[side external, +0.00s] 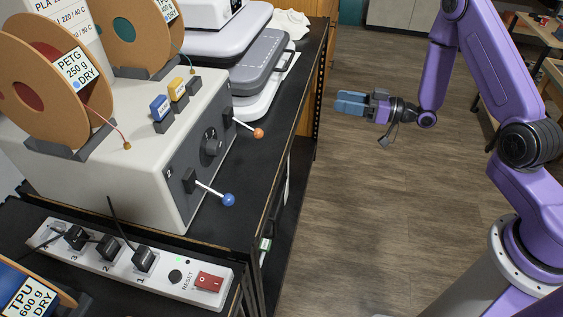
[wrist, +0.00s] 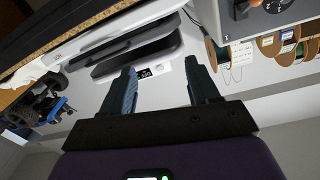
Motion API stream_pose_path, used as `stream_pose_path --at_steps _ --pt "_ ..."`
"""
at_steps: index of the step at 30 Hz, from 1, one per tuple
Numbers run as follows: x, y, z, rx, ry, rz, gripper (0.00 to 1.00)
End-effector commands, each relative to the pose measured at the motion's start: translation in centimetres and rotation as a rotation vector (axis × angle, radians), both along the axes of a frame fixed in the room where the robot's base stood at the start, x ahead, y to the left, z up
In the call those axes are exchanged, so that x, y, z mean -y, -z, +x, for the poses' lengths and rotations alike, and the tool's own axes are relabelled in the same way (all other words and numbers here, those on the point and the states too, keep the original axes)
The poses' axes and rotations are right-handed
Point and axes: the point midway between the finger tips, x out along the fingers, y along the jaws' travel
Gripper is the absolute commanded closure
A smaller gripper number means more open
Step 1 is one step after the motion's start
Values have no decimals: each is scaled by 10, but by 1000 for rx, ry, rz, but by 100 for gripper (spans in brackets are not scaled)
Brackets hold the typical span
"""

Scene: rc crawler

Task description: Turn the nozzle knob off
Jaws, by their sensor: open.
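A dark round knob (side external: 211,143) sits on the front panel of a grey box (side external: 150,180) in the side view, between two levers. I cannot read a label that names it as the nozzle knob. One lever has a blue ball end (side external: 228,200), the other an orange ball end (side external: 258,133). My gripper (side external: 347,103) is to the right of the bench, over open floor, well apart from the panel. In the wrist view my gripper (wrist: 160,68) has its two fingers spread with nothing between them. A dark round part (wrist: 276,5) shows cut off at the wrist view's top edge.
A power strip (side external: 120,262) with plugs and a red switch (side external: 209,282) lies in front of the box. Spools (side external: 45,90) stand on top of the box. A grey lidded case (side external: 258,65) is on the bench behind. The floor (side external: 375,210) between bench and arm is clear.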

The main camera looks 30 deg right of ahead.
Motion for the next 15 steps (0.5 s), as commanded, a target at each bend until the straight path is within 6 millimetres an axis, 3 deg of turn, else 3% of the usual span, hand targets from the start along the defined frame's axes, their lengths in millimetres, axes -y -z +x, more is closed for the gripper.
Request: stream_pose_path --at_steps 1,15 --pt "0 19 -1 -9 0 2 40" --pt "0 174 -1 -2 1 0 40"
